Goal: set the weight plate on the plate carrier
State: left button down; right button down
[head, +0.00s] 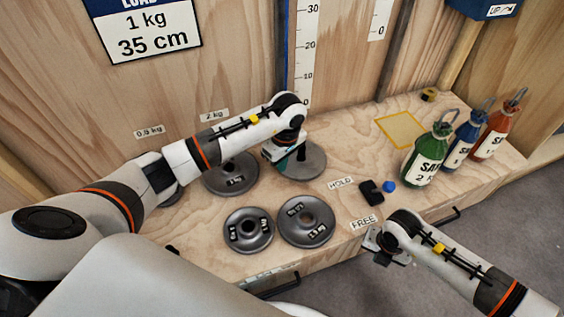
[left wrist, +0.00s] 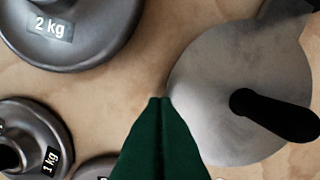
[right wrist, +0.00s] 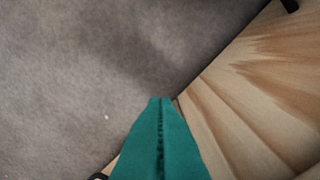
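Two dark grey weight plates lie flat at the front of the bench, a left one (head: 249,245) and a right one (head: 321,215); their labels are hard to read in the head view. The left wrist view shows a plate marked 1 kg (left wrist: 32,115) at lower left. A plate marked 2 kg (head: 222,190) lies behind them. The flat grey disc with a black post, seemingly the plate carrier (head: 313,168), lies empty right of it. My left gripper (head: 281,166) is shut and empty, over the disc's left edge. My right gripper (right wrist: 162,100) is shut and empty beyond the bench's front edge.
Green (head: 425,162), blue (head: 461,148) and red bottles (head: 493,138) stand at the right. A yellow-outlined square (head: 401,130) is bare. A black block (head: 371,193) and blue knob (head: 389,186) sit near the front. A scale (head: 303,60) rises behind the disc.

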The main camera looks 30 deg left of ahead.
pick_arm(q)
jog(key=shift+w+a+b, duration=0.3)
jog(key=shift+w+b, duration=0.05)
jog(key=shift+w, duration=0.1)
pick_arm(e)
jog(key=shift+f, duration=0.35)
